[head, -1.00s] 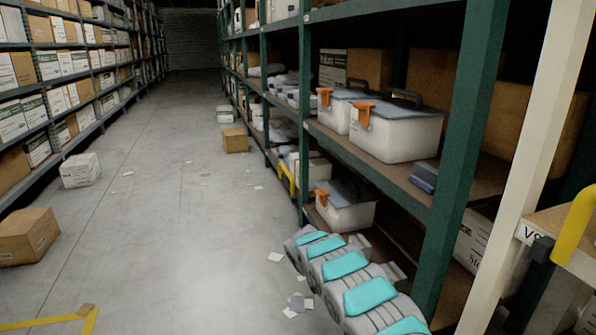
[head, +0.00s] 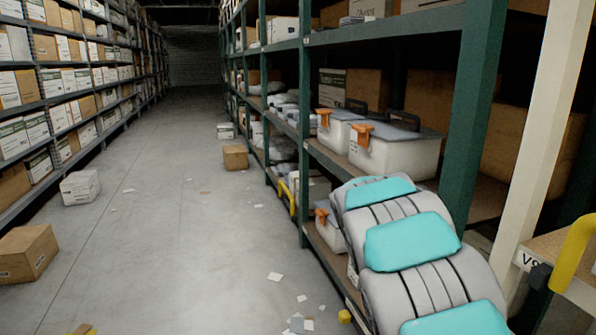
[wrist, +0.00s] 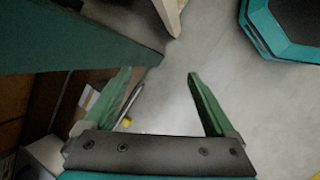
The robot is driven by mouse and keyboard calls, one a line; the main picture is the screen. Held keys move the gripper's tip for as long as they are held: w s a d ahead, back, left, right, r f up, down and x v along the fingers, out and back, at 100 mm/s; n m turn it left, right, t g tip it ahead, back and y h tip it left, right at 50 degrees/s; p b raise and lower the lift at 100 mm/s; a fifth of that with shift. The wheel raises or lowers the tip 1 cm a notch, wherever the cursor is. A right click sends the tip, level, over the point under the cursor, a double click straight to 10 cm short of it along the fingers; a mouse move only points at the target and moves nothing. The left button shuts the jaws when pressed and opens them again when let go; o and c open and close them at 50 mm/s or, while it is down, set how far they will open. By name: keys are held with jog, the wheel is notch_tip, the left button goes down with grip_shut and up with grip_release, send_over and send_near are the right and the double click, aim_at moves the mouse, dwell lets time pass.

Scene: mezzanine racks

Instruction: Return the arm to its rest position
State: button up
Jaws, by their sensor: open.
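My arm, grey with teal panels, rises at the lower right of the head view, in front of the right-hand rack. It hides part of the lower shelf and a lidded bin there. My gripper (wrist: 160,95) shows in the wrist view with its two green fingers spread apart and nothing between them. Grey floor lies beyond the fingers. The gripper itself is not visible in the head view.
The green-framed rack (head: 480,110) stands close on the right, with lidded white bins (head: 395,150) on its shelf. A cream post (head: 540,130) and a yellow rail (head: 572,250) are at far right. Cartons (head: 27,252) lie on the left floor. The aisle middle is mostly clear, with paper scraps.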

jog(key=s+a+r+m+y, duration=0.1)
jog(key=s+a+r+m, duration=0.1)
jog(key=s, duration=0.9)
jog(key=s+a+r+m+y+p, duration=0.1)
jog(key=s+a+r+m+y, duration=0.1)
jog(key=s, duration=1)
jog(key=s+a+r+m+y+p, duration=0.1)
jog(key=s+a+r+m, duration=0.2)
jog(key=s, duration=0.9)
jog(key=shift+s+a+m+g+y, duration=0.2)
jog(key=shift+a+m+g+y, duration=0.15)
jog(key=shift+a+m, duration=0.45)
jog(key=shift+d, duration=0.2)
